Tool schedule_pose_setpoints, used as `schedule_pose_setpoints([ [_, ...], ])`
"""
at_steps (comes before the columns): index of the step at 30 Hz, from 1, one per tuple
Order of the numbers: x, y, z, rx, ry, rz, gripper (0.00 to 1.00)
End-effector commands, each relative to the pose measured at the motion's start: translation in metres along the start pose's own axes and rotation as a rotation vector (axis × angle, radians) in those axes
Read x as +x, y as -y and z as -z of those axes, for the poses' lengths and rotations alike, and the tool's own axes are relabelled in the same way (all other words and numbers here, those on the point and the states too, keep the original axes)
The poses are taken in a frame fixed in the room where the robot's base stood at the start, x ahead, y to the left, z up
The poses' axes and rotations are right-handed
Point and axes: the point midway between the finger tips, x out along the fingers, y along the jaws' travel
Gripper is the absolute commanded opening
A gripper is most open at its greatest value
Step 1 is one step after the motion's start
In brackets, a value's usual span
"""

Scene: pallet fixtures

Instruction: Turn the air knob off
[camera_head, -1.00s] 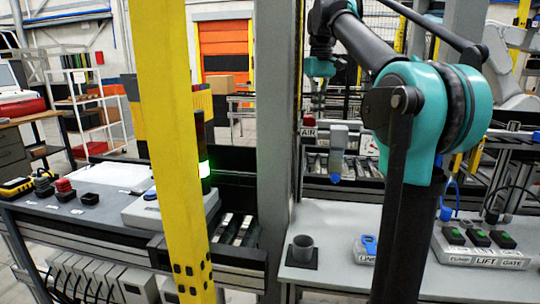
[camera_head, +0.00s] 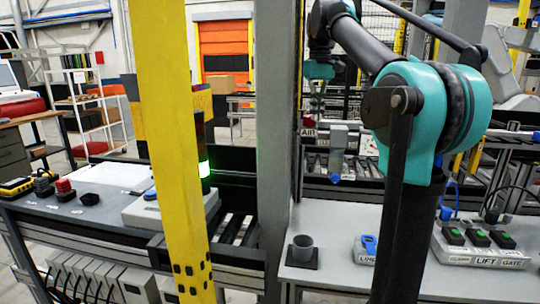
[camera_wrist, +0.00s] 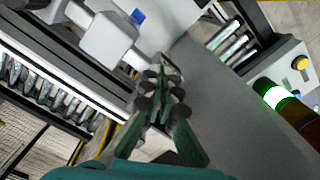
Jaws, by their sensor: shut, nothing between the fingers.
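A small "AIR" label (camera_head: 309,133) shows in the head view beside the grey post. The gripper is small and partly blurred there. In the wrist view my gripper (camera_wrist: 164,72) has its dark green fingers drawn together with nothing between them. I cannot make out the knob in the wrist view, nor tell whether the fingers touch it.
A grey fixture with a blue tip (camera_head: 337,160) stands just right of the label. The grey post (camera_head: 275,120) and yellow post (camera_head: 172,130) stand to the left. A lit green lamp (camera_wrist: 272,96) shows in the wrist view.

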Motion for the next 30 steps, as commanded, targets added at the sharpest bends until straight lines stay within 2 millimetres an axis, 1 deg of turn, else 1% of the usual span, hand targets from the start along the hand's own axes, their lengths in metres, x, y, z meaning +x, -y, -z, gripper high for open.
schedule_pose_setpoints([
  [23,0.0001,0.0097,0.0022,-0.001,-0.007,0.001,0.00],
  [30,0.0001,0.0097,-0.0044,-0.001,-0.005,0.001,0.00],
])
